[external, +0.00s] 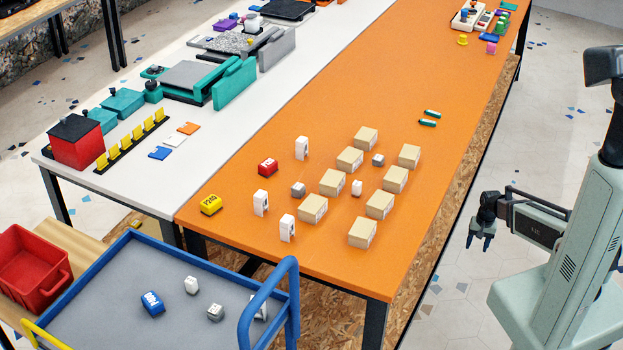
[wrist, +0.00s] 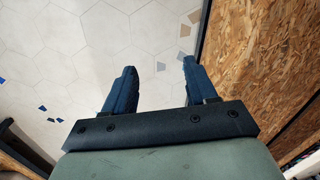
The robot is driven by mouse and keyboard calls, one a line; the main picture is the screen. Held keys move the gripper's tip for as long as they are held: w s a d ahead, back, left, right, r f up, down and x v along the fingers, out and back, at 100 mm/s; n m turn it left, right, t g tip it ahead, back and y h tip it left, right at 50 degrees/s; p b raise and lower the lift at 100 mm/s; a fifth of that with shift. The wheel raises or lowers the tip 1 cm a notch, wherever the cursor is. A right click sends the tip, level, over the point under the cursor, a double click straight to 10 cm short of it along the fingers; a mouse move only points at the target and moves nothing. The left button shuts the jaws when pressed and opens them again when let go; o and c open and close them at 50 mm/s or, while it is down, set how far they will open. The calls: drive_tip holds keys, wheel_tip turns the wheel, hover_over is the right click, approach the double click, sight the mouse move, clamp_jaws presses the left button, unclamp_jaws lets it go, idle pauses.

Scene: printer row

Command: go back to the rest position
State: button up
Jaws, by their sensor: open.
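My gripper (external: 481,240) hangs to the right of the orange table (external: 440,160), over the floor and apart from the table. Its fingers point down. In the wrist view my gripper (wrist: 158,88) shows two dark fingers spread apart with nothing between them. Below them is the pale hexagon-tiled floor (wrist: 100,50). My arm stands at the right side of the external view.
Several tan boxes (external: 362,232) and white, red and yellow items stand on the orange table's near half. A blue-railed cart (external: 130,270) and a red bin (external: 35,270) are at front left. A chipboard panel (wrist: 250,60) is close at right in the wrist view.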

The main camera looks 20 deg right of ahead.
drive_tip(key=s+a+f+n+g, duration=0.2)
drive_tip(key=s+f, duration=0.1)
drive_tip(key=s, duration=0.7)
drive_tip(key=s+a+f+n+g, duration=0.2)
drive_tip(key=s+f, duration=0.1)
drive_tip(key=s, duration=0.7)
drive_tip(key=s+a+f+n+g, duration=0.2)
drive_tip(key=s+f, duration=0.1)
drive_tip(key=s, duration=0.8)
drive_tip(key=shift+g, duration=0.3)
drive_tip(key=shift+a, duration=0.1)
